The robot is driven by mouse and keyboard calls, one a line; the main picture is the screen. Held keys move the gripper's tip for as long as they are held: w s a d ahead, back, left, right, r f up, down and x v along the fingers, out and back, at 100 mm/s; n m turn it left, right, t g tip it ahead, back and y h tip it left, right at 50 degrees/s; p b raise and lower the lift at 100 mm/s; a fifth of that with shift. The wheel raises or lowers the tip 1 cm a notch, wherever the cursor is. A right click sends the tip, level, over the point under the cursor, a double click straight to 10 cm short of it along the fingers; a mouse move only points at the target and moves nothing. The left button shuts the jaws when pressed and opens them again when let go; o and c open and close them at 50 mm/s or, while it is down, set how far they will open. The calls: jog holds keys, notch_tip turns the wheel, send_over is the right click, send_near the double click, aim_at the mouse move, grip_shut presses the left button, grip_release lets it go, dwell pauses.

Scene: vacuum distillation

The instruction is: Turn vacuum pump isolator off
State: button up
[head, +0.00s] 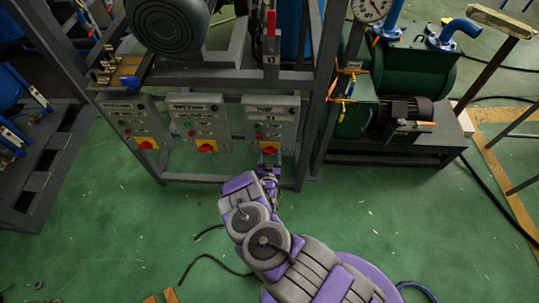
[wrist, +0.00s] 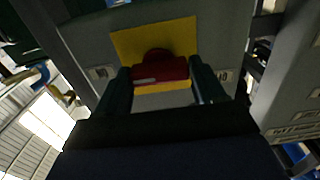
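Three grey control boxes hang in a row on the frame in the head view, each with a red knob on a yellow plate. My gripper (head: 269,170) is at the right box (head: 272,121), at its red knob (head: 269,149). In the wrist view the red knob (wrist: 160,68) sits on its yellow plate (wrist: 128,45), its bar lying across the picture. The two dark fingers of my gripper (wrist: 161,82) stand on either side of the knob, very close to its ends. I cannot tell whether they press on it. The pump isolator's label is too small to read.
The middle box (head: 200,124) and left box (head: 135,122) stand close beside the right one. A grey frame post (head: 322,100) rises to the right, with a green pump unit (head: 408,85) beyond it. The green floor (head: 400,220) is mostly clear, with some cables.

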jog(key=c, duration=0.6)
jog(key=shift+o, duration=0.2)
jog(key=shift+n, duration=0.3)
jog(key=n, duration=0.3)
jog(key=shift+a+n+p, duration=0.1)
jog(key=shift+n+p, duration=0.2)
jog(key=shift+p, duration=0.05)
jog(key=n, duration=0.2)
jog(key=shift+a+n, duration=0.1)
jog(key=shift+n, duration=0.3)
jog(key=n, duration=0.5)
jog(key=shift+a, duration=0.1)
jog(key=n, duration=0.6)
jog(key=shift+a+f, duration=0.1)
jog(key=shift+f, duration=0.05)
